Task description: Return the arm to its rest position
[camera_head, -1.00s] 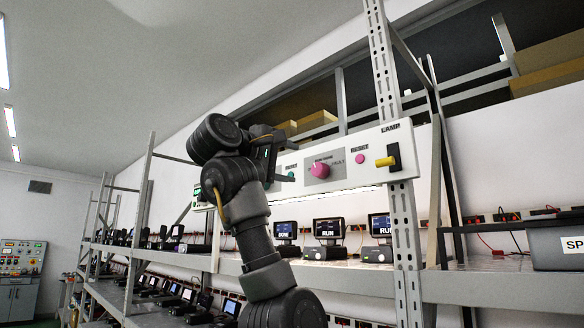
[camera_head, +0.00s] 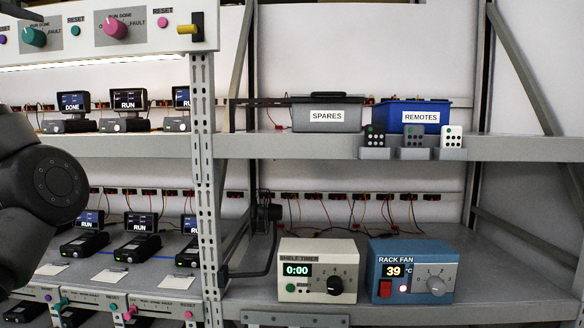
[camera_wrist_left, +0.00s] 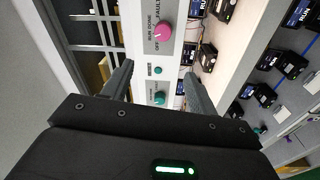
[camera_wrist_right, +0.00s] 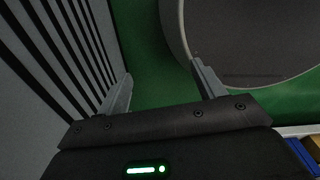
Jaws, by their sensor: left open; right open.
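A link of my left arm (camera_head: 40,190) shows dark at the left edge of the head view; its gripper is outside that view. In the left wrist view my left gripper (camera_wrist_left: 158,85) is open and empty, its fingers apart before the white control panel (camera_wrist_left: 143,45) with a pink knob (camera_wrist_left: 158,31) and a teal knob (camera_wrist_left: 159,98). Whether the fingers touch the panel I cannot tell. My right gripper (camera_wrist_right: 162,85) is open and empty in the right wrist view, above a green surface (camera_wrist_right: 150,45). It does not show in the head view.
A steel rack upright (camera_head: 205,150) stands left of centre. Its shelves hold a SPARES bin (camera_head: 327,115), a blue REMOTES bin (camera_head: 420,115), a SHELF TIMER box (camera_head: 318,270) and a RACK FAN box (camera_head: 411,270). Several test units stand on the left shelves.

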